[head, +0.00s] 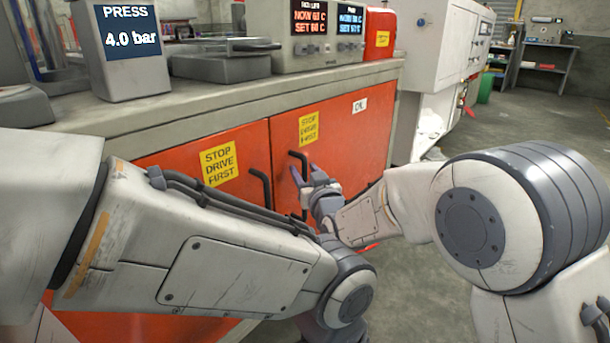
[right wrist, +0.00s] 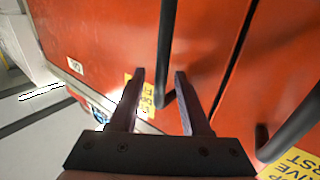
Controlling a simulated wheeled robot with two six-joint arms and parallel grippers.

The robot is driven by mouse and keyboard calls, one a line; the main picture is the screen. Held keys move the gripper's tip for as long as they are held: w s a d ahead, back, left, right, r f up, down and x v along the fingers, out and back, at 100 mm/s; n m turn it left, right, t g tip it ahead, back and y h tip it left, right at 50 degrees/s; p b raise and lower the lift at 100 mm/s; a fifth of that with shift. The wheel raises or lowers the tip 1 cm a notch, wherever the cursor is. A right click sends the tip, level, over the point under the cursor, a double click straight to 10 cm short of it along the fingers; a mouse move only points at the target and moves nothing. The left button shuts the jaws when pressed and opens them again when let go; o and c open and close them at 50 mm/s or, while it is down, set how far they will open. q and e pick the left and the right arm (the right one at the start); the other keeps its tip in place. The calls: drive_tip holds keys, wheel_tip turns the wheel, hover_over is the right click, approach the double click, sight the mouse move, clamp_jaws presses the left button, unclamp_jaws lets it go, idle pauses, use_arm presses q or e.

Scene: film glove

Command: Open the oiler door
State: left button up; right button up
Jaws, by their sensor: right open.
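The orange cabinet has two doors side by side, both looking shut. Each has a dark bar handle: the left door's handle (head: 263,190) and the right door's handle (head: 303,160). My right gripper (head: 305,173) is open at the right door's handle. In the right wrist view, this handle (right wrist: 167,45) runs between the fingertips of the gripper (right wrist: 159,72); I cannot tell whether they touch it. My left gripper is hidden from view.
My left arm crosses in front of the left door and hides its lower part. A grey worktop (head: 130,118) above holds a pressure display (head: 122,50) and a heater display unit (head: 300,30). Open floor (head: 540,120) lies to the right.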

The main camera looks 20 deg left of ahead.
clamp_jaws()
idle(1.5)
